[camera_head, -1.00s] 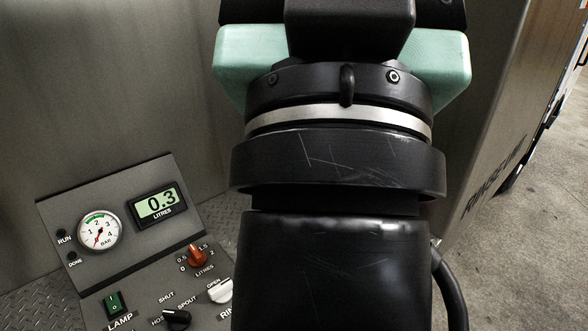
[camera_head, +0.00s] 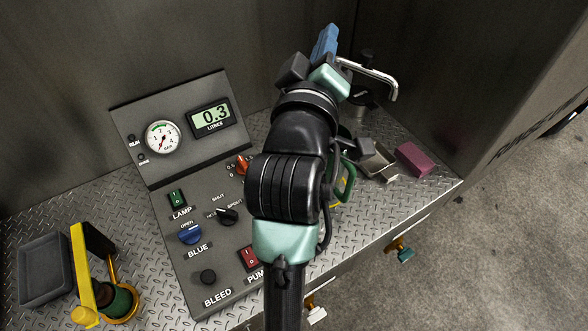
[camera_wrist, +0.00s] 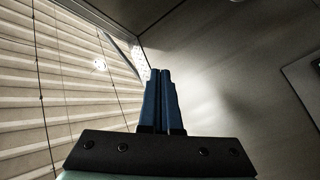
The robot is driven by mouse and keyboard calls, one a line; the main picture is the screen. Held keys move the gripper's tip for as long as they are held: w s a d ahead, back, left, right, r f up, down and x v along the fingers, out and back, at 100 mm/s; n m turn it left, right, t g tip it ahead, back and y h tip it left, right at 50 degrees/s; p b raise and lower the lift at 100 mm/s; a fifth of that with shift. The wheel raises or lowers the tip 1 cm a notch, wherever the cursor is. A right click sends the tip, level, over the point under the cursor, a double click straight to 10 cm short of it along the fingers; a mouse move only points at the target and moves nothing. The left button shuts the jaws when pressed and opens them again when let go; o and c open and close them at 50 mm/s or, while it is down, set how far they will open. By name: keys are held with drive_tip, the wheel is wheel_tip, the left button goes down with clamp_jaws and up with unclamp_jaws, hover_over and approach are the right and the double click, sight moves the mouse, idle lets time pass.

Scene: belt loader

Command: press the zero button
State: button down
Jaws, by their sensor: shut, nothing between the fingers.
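No button marked zero shows; my arm covers the right part of the control panel (camera_head: 185,225). The litres display (camera_head: 212,118) reads 0.3 on the panel's raised back part. My gripper (camera_head: 327,36) is up at the back, above the deck and away from the visible controls. In the wrist view its two blue fingers (camera_wrist: 164,85) are together with nothing between them, against a wall and slatted blinds.
A grey tray (camera_head: 45,270) lies left. A pink block (camera_head: 413,159) and a metal tray (camera_head: 378,160) lie right.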

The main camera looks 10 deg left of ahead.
drive_tip(key=s+a+f+n+g+p, duration=0.1)
drive_tip(key=s+f+n+g+p, duration=0.2)
drive_tip(key=f, duration=0.6)
drive_tip(key=s+a+f+n+g+h+p, duration=0.1)
drive_tip(key=s+f+n+g+p, duration=0.2)
drive_tip(key=f+n, duration=0.4)
drive_tip(key=s+a+f+n+g+p, duration=0.2)
drive_tip(key=s+f+n+p, duration=0.3)
drive_tip(key=f, duration=0.6)
drive_tip(key=shift+f+g+h+p, duration=0.25)
drive_tip(key=shift+g+h+p, duration=0.15)
drive_tip(key=shift+g+p, duration=0.4)
drive_tip(key=shift+s, duration=0.1)
wheel_tip(320, 180, down, 7)
drive_tip(key=b, duration=0.7)
drive_tip(key=shift+b, duration=0.3)
drive_tip(key=shift+f+b, duration=0.4)
drive_tip(key=shift+f, duration=0.45)
drive_tip(key=shift+f, duration=0.15)
drive_tip(key=shift+f, duration=0.3)
